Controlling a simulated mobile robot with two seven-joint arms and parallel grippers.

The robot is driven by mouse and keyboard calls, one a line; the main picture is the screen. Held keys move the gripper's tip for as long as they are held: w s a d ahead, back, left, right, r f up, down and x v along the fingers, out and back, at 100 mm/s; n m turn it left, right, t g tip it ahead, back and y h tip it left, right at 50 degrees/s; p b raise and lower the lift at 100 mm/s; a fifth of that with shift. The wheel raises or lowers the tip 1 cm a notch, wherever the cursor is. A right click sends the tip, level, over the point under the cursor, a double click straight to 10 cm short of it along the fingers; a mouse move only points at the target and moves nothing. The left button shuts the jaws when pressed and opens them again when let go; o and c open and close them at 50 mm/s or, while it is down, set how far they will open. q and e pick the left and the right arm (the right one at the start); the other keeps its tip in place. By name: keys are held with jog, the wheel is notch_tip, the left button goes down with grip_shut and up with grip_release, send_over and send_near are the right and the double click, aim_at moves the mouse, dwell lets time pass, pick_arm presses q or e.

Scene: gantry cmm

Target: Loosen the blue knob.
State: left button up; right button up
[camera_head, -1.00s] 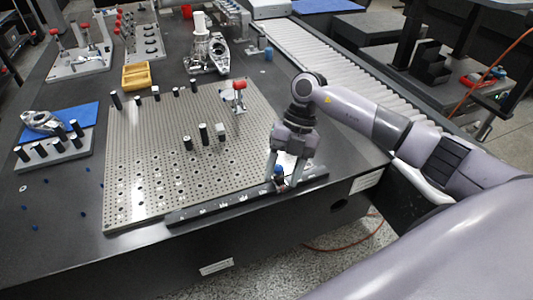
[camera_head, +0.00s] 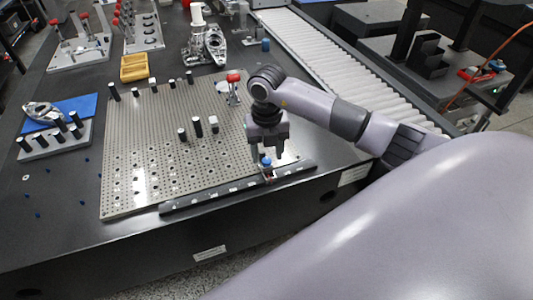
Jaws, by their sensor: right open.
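The blue knob (camera_head: 266,161) sits on the dark rail (camera_head: 225,191) along the front edge of the perforated plate (camera_head: 150,160), near the plate's right front corner. My right gripper (camera_head: 267,156) points down right at the knob, with its fingers open. The knob shows just below and between the fingertips; I cannot tell whether they touch it. My left gripper is not in view.
Several black posts (camera_head: 183,134) and a red-topped clamp (camera_head: 233,77) stand on the plate. A yellow tray (camera_head: 134,68) and metal castings (camera_head: 205,45) lie behind it. A roller conveyor (camera_head: 330,65) runs at the right. The dark table's left front is mostly clear.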

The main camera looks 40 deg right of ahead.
jog(key=shift+f, duration=0.75)
grip_shut()
jog(key=shift+n, duration=0.7)
grip_release()
